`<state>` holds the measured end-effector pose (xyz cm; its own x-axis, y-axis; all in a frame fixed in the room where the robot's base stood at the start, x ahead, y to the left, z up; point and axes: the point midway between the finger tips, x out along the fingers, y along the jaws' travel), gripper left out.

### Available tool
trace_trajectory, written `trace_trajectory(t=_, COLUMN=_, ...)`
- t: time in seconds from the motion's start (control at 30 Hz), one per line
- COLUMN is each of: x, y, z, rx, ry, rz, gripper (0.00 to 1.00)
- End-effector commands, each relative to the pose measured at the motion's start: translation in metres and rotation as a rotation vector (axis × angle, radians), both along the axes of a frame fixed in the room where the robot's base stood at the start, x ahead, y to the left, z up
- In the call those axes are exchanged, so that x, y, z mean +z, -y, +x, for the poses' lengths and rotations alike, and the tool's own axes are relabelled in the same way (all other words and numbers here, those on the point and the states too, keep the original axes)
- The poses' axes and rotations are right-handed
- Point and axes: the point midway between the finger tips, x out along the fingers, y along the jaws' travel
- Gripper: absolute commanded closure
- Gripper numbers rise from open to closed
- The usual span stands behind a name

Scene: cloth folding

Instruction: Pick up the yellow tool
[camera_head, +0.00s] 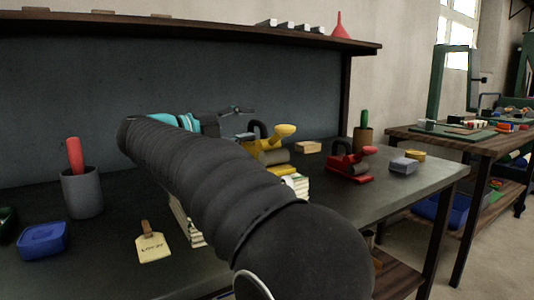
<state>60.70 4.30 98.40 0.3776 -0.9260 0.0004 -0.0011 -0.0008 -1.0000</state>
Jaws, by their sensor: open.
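The yellow tool (284,131), shaped like a hand plane with a knob and a dark handle, sits on the dark workbench (325,205) beyond my arm. My arm crosses the middle of the view and hides part of the bench. My gripper (243,110) is at the arm's far end, with teal parts beside it. It is open, above and to the left of the yellow tool, and appears apart from it. Much of the gripper is hidden behind my arm.
A similar red tool (350,166) stands to the right, near a grey block (404,165). A shelf (200,31) overhangs the back. The bench's front right is clear.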

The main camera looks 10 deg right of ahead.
Motion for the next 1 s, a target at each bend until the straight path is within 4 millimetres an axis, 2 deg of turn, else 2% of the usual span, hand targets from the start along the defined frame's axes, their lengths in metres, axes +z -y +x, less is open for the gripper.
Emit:
trace_trajectory(t=0.1, x=0.0, y=0.019, z=0.005, rx=-0.004, ry=0.001, rz=0.0, gripper=0.53)
trace_trajectory(t=0.2, x=0.0, y=0.03, z=0.009, rx=-0.003, ry=0.002, rz=0.001, gripper=0.53)
trace_trajectory(t=0.47, x=0.0, y=0.033, z=0.011, rx=0.0, ry=0.002, rz=0.001, gripper=0.53)
trace_trajectory(t=0.67, x=0.0, y=0.033, z=0.011, rx=0.0, ry=0.001, rz=0.0, gripper=1.0)
trace_trajectory(t=1.0, x=0.002, y=0.033, z=0.011, rx=0.0, ry=0.005, rz=0.0, gripper=1.0)
